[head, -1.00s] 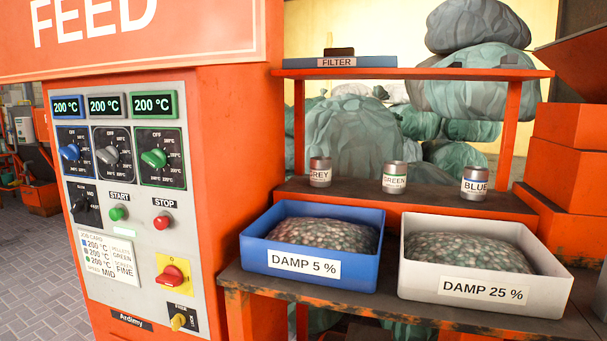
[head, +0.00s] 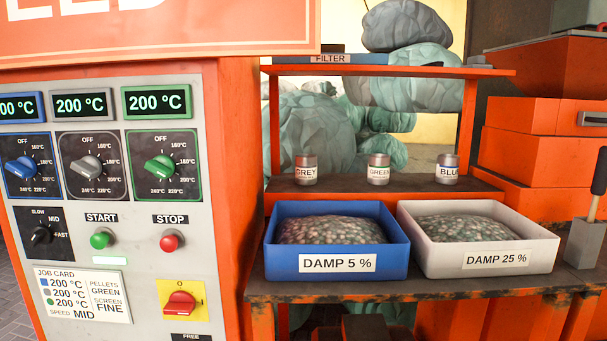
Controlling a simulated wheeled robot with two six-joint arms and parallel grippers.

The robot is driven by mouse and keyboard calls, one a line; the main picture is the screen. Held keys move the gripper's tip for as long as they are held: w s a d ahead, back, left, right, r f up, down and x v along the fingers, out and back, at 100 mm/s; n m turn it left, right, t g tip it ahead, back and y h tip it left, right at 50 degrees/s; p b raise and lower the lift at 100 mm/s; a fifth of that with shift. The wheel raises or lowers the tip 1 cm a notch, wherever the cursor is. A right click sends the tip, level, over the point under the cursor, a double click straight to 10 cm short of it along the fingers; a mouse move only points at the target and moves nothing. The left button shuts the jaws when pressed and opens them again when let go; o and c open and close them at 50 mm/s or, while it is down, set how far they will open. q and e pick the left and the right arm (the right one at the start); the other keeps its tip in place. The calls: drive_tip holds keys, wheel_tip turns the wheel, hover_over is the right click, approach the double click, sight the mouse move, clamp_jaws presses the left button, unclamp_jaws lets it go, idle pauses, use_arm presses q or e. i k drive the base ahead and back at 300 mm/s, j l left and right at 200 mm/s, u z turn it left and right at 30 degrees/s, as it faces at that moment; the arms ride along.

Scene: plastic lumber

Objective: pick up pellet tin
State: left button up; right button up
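Three small metal pellet tins stand upright in a row on the raised shelf behind the bins. Neither of my grippers is clearly in view. A dark shape shows at the bottom edge below the bench, and I cannot tell what it is.
A blue bin (head: 337,261) marked damp 5 % and a white bin (head: 478,260) marked damp 25 % sit on the bench in front of the tins. The filter shelf (head: 420,71) runs above them. A holder (head: 584,245) with a black-handled tool stands at the right. The control panel is at the left.

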sight(378, 164)
drive_tip(key=z, duration=1.5)
drive_tip(key=i+l, duration=0.15)
drive_tip(key=i, duration=0.5)
drive_tip(key=i+l+u, duration=0.1)
drive_tip(key=i, duration=0.55)
